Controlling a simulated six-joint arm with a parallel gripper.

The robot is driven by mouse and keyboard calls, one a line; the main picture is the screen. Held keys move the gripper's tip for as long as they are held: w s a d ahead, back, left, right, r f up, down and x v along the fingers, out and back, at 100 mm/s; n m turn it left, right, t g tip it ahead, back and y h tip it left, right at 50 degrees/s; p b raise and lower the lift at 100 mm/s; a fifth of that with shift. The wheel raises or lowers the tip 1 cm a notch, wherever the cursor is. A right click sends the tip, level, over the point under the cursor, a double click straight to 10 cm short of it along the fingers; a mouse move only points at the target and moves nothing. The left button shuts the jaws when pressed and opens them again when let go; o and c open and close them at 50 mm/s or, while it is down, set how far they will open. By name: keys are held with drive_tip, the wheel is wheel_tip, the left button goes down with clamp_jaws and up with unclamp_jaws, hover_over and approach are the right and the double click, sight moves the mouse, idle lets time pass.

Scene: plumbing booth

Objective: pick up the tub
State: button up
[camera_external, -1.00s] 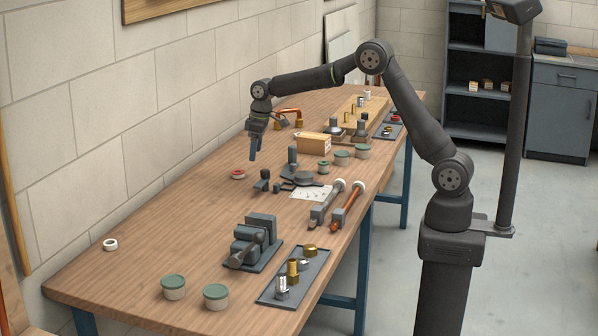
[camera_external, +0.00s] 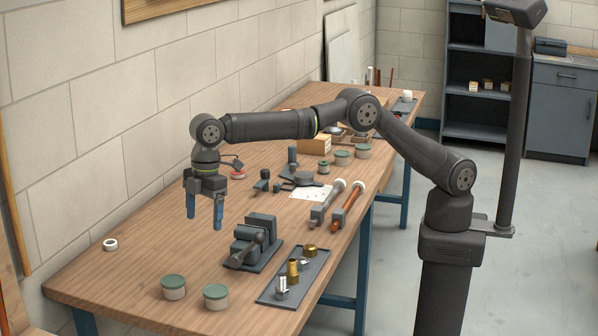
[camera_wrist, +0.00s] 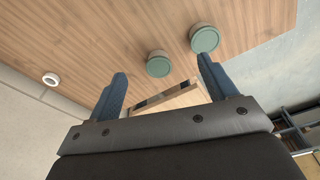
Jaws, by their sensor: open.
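Several grey tubs with green lids stand on the bench. Two are near the front edge in the external view: a left tub (camera_external: 173,288) and a right tub (camera_external: 215,297). Farther back stand another tub (camera_external: 342,158), one beside it (camera_external: 362,151) and a small one (camera_external: 323,167). My gripper (camera_external: 204,222) is open and empty, pointing down above the bench, behind the two front tubs. In the wrist view two tubs show beyond my open fingers (camera_wrist: 162,92), one tub (camera_wrist: 159,64) between the fingertips' directions and another tub (camera_wrist: 205,38) farther right.
A dark vise (camera_external: 253,243) stands just right of my gripper. A tray (camera_external: 268,293) with brass and steel fittings lies right of the front tubs. A white tape roll (camera_external: 110,244) lies at the left; it also shows in the wrist view (camera_wrist: 50,79). The bench around it is clear.

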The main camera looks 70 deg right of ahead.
drive_tip(key=n, duration=0.2)
hover_over(216, 290)
drive_tip(key=d, duration=0.2)
drive_tip(key=f, duration=0.3)
drive_tip(key=a+f, duration=0.1)
drive_tip(key=f, duration=0.3)
drive_tip(key=a+f, duration=0.1)
drive_tip(key=f, duration=0.3)
drive_tip(key=shift+s+f, duration=0.1)
drive_tip(key=shift+f, duration=2.75)
drive_tip(key=shift+c, duration=0.4)
drive_tip(key=c, duration=0.9)
drive_tip(key=shift+r, duration=0.1)
